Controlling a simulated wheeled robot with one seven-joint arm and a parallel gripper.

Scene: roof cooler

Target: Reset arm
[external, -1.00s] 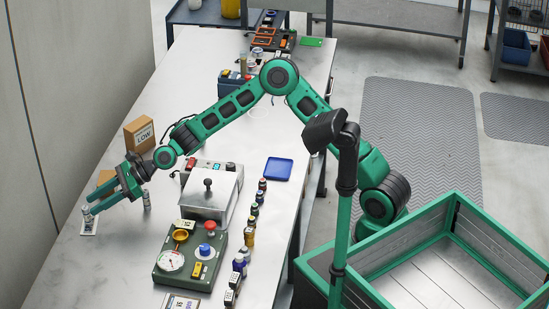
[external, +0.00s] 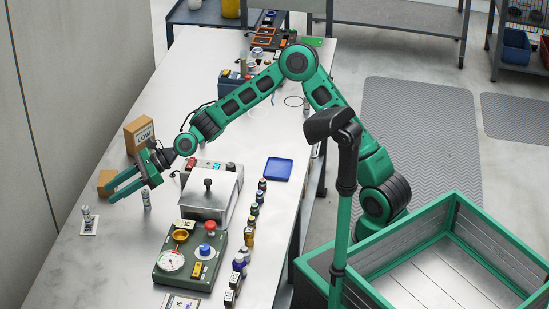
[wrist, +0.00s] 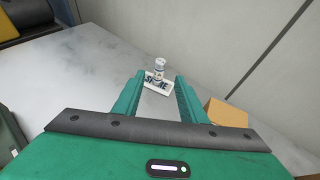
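My gripper (external: 122,190) is open and empty above the left part of the steel table, its green fingers pointing left. In the wrist view the two fingers (wrist: 155,98) stand apart with nothing between their tips. Beyond them a small vial (wrist: 160,66) stands upright on a white labelled card (wrist: 158,82). The same vial (external: 87,213) and card (external: 89,226) are at the table's left side in the external view, apart from my gripper. A second small vial (external: 146,200) stands just below my gripper in the picture.
A box marked LOW (external: 139,134) and a lower brown box (external: 106,182) stand close to my gripper. A metal lidded box (external: 210,190), a green control panel (external: 190,262) and a row of small bottles (external: 252,222) are to the right. The front left table is clear.

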